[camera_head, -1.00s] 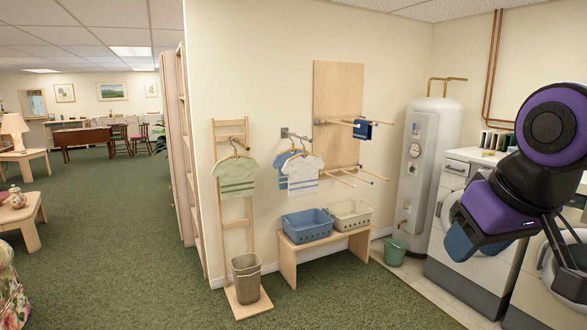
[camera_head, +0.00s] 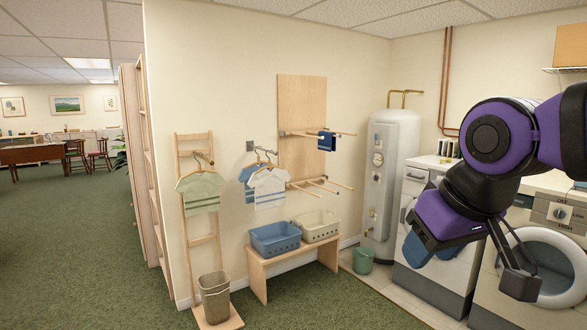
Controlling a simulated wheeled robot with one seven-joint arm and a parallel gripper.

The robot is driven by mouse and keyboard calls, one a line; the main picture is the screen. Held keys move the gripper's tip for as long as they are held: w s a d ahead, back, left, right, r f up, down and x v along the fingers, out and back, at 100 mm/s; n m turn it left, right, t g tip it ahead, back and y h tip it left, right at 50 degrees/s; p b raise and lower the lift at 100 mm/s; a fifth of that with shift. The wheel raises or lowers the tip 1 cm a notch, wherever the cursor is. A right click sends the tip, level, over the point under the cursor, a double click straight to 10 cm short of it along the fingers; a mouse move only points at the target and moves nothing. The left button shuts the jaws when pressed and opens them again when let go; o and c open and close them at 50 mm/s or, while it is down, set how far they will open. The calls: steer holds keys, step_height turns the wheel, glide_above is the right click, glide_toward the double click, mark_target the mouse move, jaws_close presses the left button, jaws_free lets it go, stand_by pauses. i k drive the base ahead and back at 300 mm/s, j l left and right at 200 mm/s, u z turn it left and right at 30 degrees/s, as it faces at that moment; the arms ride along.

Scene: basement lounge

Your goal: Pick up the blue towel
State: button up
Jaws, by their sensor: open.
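The blue towel (camera_head: 326,141) is small and dark blue. It hangs folded over an upper rod of the wooden wall drying rack (camera_head: 301,100), near the middle of the head view. My gripper (camera_head: 478,262) is at the right of the picture, open, with nothing seen between its fingers. It is well apart from the towel, to the right of it and much nearer to the camera. My purple and black arm covers part of the laundry machines.
A wooden bench (camera_head: 258,283) holds a blue basket (camera_head: 275,239) and a cream basket (camera_head: 315,226) below the rack. Shirts hang left of it. A water heater (camera_head: 391,170), green bucket (camera_head: 363,261) and washing machine (camera_head: 438,285) stand right. Green carpet (camera_head: 90,240) is clear at left.

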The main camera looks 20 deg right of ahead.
mark_target(329, 144)
steer(key=i+l+z, duration=0.3)
steer(key=i, duration=0.2)
steer(key=i+l+z, duration=0.25)
steer(key=i, duration=0.3)
steer(key=i+z, duration=0.3)
steer(key=i, duration=1)
steer(key=i+u, duration=0.1)
steer(key=i, duration=0.65)
steer(key=i+l+u, duration=0.1)
steer(key=i, duration=0.7)
steer(key=i+l, duration=0.2)
steer(key=i, duration=0.55)
